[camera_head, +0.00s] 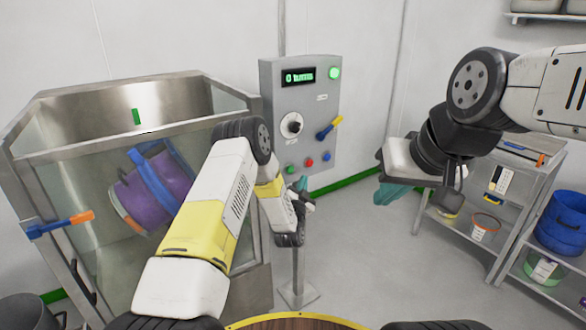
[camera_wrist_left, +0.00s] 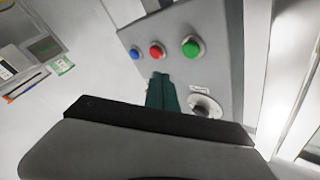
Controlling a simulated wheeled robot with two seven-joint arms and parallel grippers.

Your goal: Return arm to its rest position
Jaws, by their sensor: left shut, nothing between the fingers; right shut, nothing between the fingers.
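My left arm (camera_head: 207,205), white and yellow, reaches forward from the bottom of the head view. Its gripper (camera_head: 299,185) is shut and empty, in front of the lower part of the grey control panel (camera_head: 284,78). In the left wrist view the dark green fingers (camera_wrist_left: 164,91) are together, with the panel's buttons and knob beyond them. I cannot tell how far they are from the panel. My right arm (camera_head: 540,90) comes in from the right. Its gripper (camera_head: 391,193) is shut and empty, over open floor right of the panel.
A glass-sided steel enclosure (camera_head: 129,132) with a purple drum (camera_head: 152,191) stands at the left. The panel has a lit green display (camera_head: 299,76), a black knob (camera_head: 291,125) and a blue-yellow lever (camera_head: 329,128). A metal rack (camera_head: 509,237) stands at the right.

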